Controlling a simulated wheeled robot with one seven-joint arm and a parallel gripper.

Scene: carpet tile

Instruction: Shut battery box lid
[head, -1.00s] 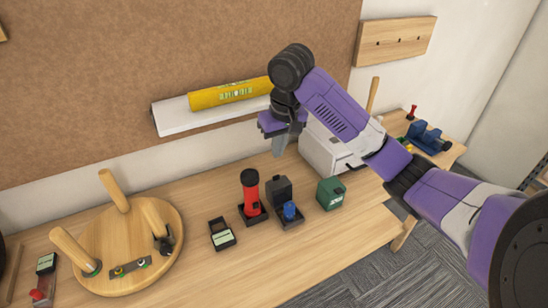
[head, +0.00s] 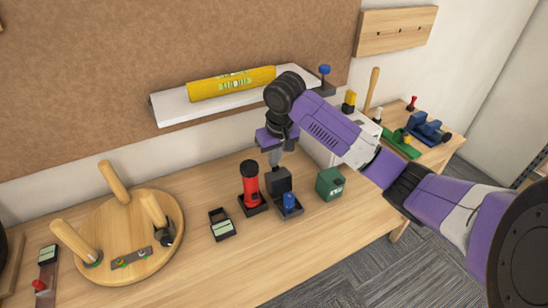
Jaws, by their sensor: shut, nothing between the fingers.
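The battery box (head: 291,212) is a small dark open box on the wooden table, right of the red flashlight. Its black lid (head: 279,181) stands raised at the back. A blue cylinder (head: 289,200) stands upright inside the box. My gripper (head: 275,159) is shut and empty, pointing down just behind and above the raised lid. Whether the fingertips touch the lid cannot be told from this view.
The red flashlight (head: 250,186) stands close on the left and a green box (head: 330,184) on the right. A dark labelled tray (head: 222,226) and a round wooden stool piece (head: 90,265) lie further left. A white shelf (head: 180,111) holds a yellow level (head: 231,84). The table front is clear.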

